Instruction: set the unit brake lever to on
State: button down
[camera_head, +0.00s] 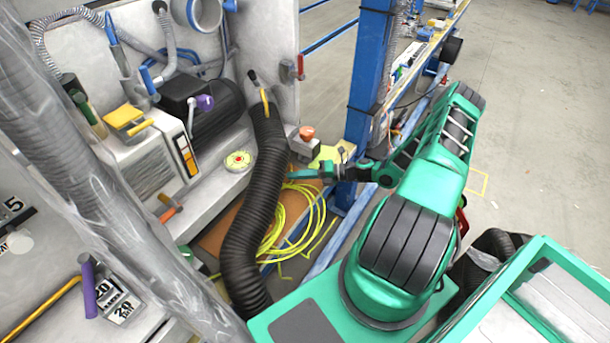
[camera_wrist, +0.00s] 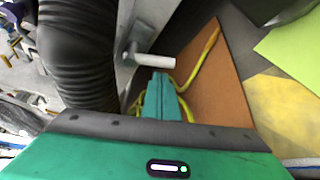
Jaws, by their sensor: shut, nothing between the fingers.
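In the wrist view a short pale lever handle (camera_wrist: 153,61) sticks out from a grey panel edge (camera_wrist: 126,40). I cannot read any label on it, so I cannot tell for certain that it is the unit brake lever. My gripper (camera_wrist: 160,78) is shut and empty, its teal fingertips just below this handle in the picture. I cannot tell whether they touch it. In the head view my gripper (camera_head: 297,173) is beside the thick black hose (camera_head: 256,205), low by the bench's right end. The pale handle cannot be made out there.
The black hose also shows in the wrist view (camera_wrist: 80,50), close to the left of my gripper. Yellow cable (camera_head: 315,205) lies coiled below. A blue post (camera_head: 366,75) stands behind my wrist. A red-handled valve (camera_head: 293,70) and a purple-knobbed lever (camera_head: 204,102) are farther up.

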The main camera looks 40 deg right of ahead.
jog(key=shift+x, duration=1.7)
